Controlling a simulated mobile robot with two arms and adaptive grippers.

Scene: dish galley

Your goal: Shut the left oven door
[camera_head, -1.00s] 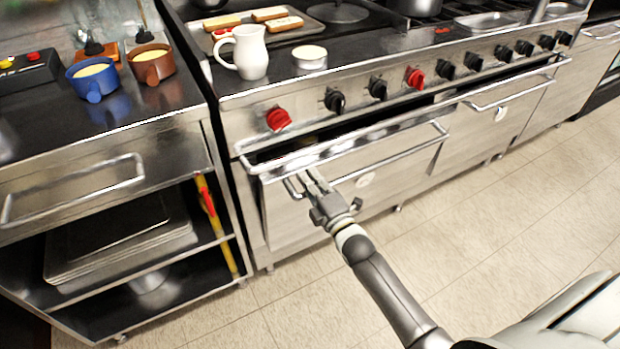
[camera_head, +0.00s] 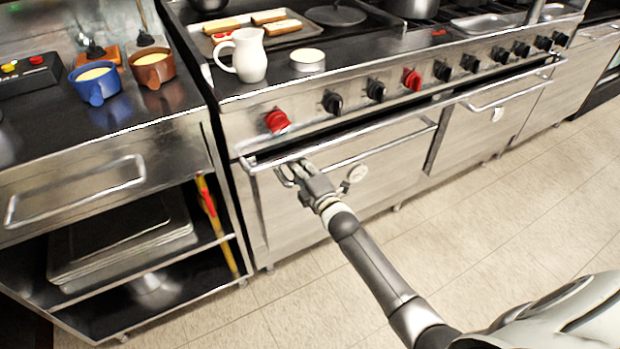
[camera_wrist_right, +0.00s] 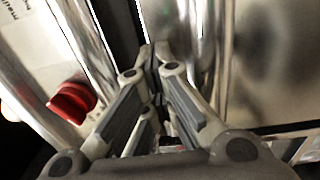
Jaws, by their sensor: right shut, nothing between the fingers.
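The left oven door (camera_head: 285,216) is the steel front at the left of the range, with a bar handle (camera_head: 393,145) across its top. Only a thin dark strip shows along its upper edge; I cannot tell if it is fully flush. My right gripper (camera_head: 292,170) is at the upper left part of the door, by the left end of the handle, and looks to be touching it. Its fingers are shut with nothing between them. In the right wrist view, the closed fingertips (camera_wrist_right: 153,58) are among shiny metal bars and the door front. My left gripper is not in view.
A red knob (camera_head: 277,121) and several black knobs line the panel above the door. A white pitcher (camera_head: 243,57) stands on the range top. A counter with open shelves (camera_head: 150,325) is at left. The tiled floor (camera_head: 480,235) in front is clear.

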